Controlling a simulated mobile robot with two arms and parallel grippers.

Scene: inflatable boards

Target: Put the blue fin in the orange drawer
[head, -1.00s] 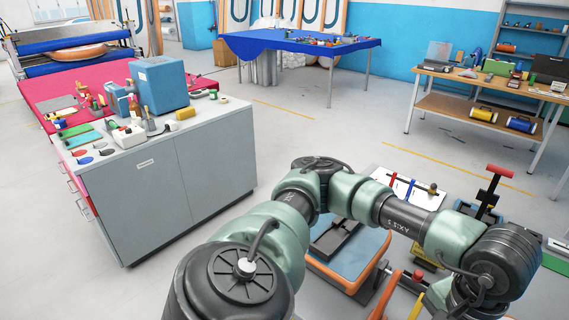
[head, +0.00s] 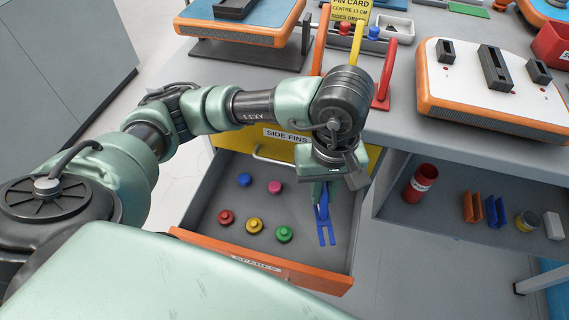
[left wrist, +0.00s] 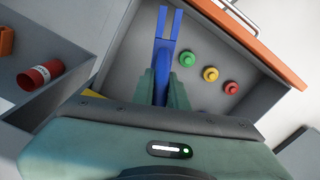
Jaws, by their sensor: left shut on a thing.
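My left gripper (head: 320,188) is shut on the blue fin (head: 324,224) and points down over the right part of the open orange drawer (head: 305,275). The fin hangs below the fingers with its two prongs toward the drawer's front. In the left wrist view the fin (left wrist: 165,48) stands out between the green fingers (left wrist: 161,86), above the grey drawer floor. I cannot tell if the fin touches the floor. The orange front also shows there (left wrist: 262,45). My right gripper is not in view.
Several coloured knobs, such as a red one (head: 226,217) and a green one (head: 284,234), lie in the drawer. A yellow drawer front (head: 270,143) is above. A shelf at right holds a red can (head: 420,183).

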